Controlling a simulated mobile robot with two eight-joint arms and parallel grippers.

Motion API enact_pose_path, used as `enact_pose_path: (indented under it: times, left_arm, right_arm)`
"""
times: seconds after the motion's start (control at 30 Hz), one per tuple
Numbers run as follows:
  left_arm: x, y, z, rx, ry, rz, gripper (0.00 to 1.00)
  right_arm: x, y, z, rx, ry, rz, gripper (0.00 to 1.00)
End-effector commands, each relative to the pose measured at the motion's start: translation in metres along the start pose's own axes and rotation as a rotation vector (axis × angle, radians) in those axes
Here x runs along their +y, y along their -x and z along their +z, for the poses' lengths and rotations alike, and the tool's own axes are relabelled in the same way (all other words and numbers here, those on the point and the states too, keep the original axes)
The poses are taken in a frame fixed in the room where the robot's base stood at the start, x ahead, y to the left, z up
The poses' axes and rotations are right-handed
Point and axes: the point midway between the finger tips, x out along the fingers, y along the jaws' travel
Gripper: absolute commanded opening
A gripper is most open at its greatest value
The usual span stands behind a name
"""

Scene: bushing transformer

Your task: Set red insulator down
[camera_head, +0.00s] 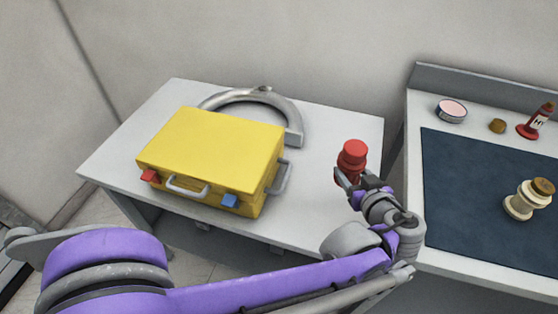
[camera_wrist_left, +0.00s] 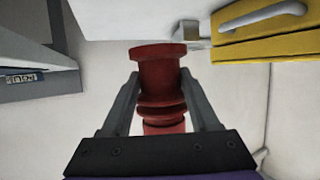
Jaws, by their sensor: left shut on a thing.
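The red insulator (camera_head: 352,156) is a ribbed red cylinder at the right end of the small white table (camera_head: 314,190). My left gripper (camera_head: 351,186) is shut on it. In the left wrist view the red insulator (camera_wrist_left: 160,85) sits between the two grey fingers of my left gripper (camera_wrist_left: 160,108). I cannot tell whether its base touches the tabletop. My right gripper is not in view.
A yellow case (camera_head: 212,154) stands on the white table, with a grey curved part (camera_head: 262,97) behind it.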

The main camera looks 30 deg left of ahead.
Motion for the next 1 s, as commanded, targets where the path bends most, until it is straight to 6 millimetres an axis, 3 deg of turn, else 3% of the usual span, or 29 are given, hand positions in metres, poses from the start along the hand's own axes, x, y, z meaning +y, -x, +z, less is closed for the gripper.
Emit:
enact_pose_path:
  times: [0.13,0.4,0.67,0.83,1.0]
  left_arm:
    - [0.0,-0.001,0.002,0.001,0.0,0.0,0.0]
    - [0.0,-0.02,0.047,0.001,0.0,-0.001,0.0]
    - [0.0,-0.028,0.066,0.001,0.0,-0.001,0.0]
    - [0.0,-0.037,0.089,0.001,0.0,0.0,0.0]
    - [0.0,-0.038,0.091,0.001,0.0,0.0,0.0]
  right_arm:
    - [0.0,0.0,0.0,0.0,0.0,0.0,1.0]
    - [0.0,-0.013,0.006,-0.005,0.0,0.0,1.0]
    - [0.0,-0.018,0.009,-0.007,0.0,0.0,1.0]
    - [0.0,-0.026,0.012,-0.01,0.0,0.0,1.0]
    - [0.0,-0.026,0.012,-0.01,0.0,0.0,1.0]
